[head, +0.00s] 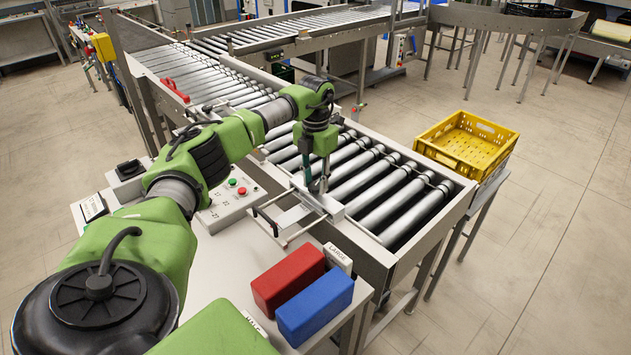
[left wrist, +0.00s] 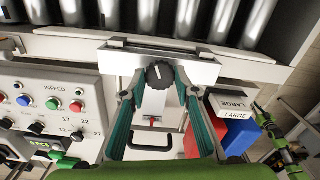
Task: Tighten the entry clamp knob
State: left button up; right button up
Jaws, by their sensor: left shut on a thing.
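The clamp knob (left wrist: 159,74) is dark and round with a pale pointer line. It sits on the grey metal clamp bracket (left wrist: 117,57) at the conveyor's near edge. In the head view, the bracket (head: 293,216) shows below my left gripper (head: 319,188), which points down, and the knob is hidden there by the fingers. In the left wrist view, the teal fingers of my left gripper (left wrist: 160,78) are shut on the knob, one on each side.
A control panel (head: 226,205) with buttons lies left of the clamp. A red block (head: 287,279) and a blue block (head: 315,306) stand on the near table. The roller conveyor (head: 385,190) beyond is empty. A yellow crate (head: 468,140) stands to its right.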

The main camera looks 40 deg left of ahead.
aim_at(315, 185)
pick_arm(q)
jog(key=shift+r+m, duration=0.1)
jog(key=shift+m, duration=2.2)
jog(key=o, duration=1.1)
notch_tip(315, 185, up, 12)
